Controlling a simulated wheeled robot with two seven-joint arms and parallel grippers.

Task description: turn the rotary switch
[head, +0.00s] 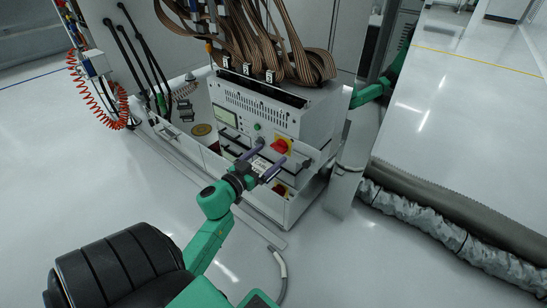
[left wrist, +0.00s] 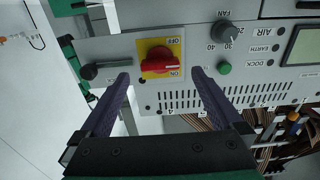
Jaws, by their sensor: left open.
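The rotary switch is a red knob on a yellow plate (head: 281,146) on the front of the white test unit. In the left wrist view its red handle (left wrist: 160,65) lies roughly level across the plate, with OFF and ON printed upside down. My left gripper (head: 270,156) is open in front of the panel. In the left wrist view its two purple fingers (left wrist: 160,76) stand apart, one to each side of the switch, with nothing between them held. I cannot tell exactly how far the fingertips are from the panel. My right gripper is not in view.
Brown cables (head: 245,40) hang above, and a silver duct (head: 440,230) lies right.

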